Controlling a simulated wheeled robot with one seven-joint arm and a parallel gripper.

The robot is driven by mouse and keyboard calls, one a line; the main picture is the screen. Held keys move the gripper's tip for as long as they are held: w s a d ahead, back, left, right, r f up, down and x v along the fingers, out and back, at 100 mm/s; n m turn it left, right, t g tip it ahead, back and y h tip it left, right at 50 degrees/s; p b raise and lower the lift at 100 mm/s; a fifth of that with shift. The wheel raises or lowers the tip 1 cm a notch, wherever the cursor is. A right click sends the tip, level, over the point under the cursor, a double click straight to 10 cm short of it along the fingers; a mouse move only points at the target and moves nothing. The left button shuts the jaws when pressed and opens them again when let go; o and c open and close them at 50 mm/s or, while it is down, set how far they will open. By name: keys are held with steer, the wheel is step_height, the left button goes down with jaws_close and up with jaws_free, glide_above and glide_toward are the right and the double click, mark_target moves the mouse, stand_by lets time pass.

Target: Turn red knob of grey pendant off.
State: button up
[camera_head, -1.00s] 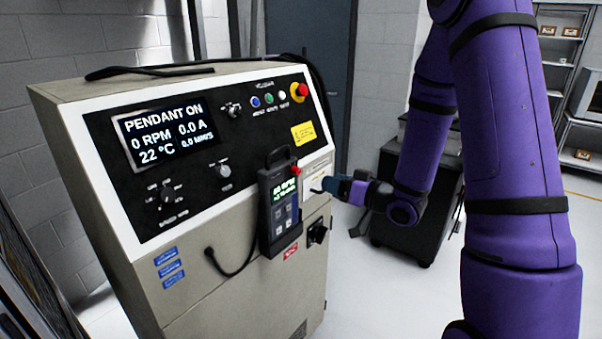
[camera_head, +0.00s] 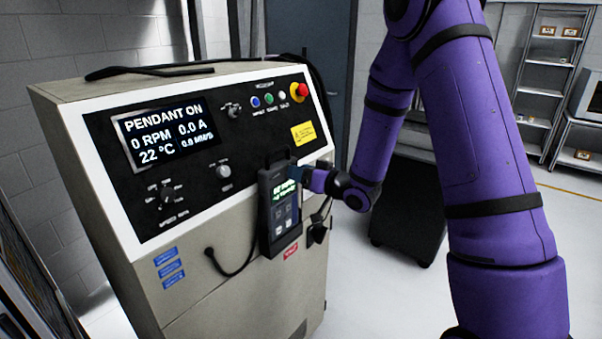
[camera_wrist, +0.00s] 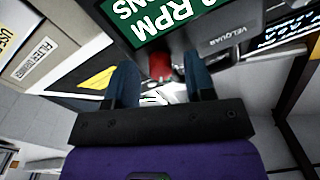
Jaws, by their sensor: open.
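The grey pendant (camera_head: 265,215) hangs on the front of the machine cabinet, its small screen lit. In the wrist view its green screen (camera_wrist: 165,20) shows upside-down text. The red knob (camera_wrist: 160,66) sits at the pendant's edge in the wrist view; in the head view my gripper hides it. My gripper (camera_head: 298,173) is at the pendant's upper right side. In the wrist view the gripper (camera_wrist: 160,78) is open, with one blue finger on each side of the knob. I cannot tell whether either finger touches it. The cabinet display (camera_head: 165,135) reads PENDANT ON.
The cabinet panel (camera_head: 100,150) carries other knobs, coloured buttons and a red stop button (camera_head: 299,90) on yellow. A cable (camera_head: 232,268) loops from the pendant's lower left. A dark cart (camera_head: 405,215) stands behind my arm. Floor is clear at right.

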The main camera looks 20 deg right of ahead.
jaws_close()
steer(key=shift+n, duration=0.3)
steer(key=n, duration=1.1)
steer(key=shift+a+h, duration=0.1)
steer(key=shift+h, duration=0.2)
stand_by(0.5)
jaws_free()
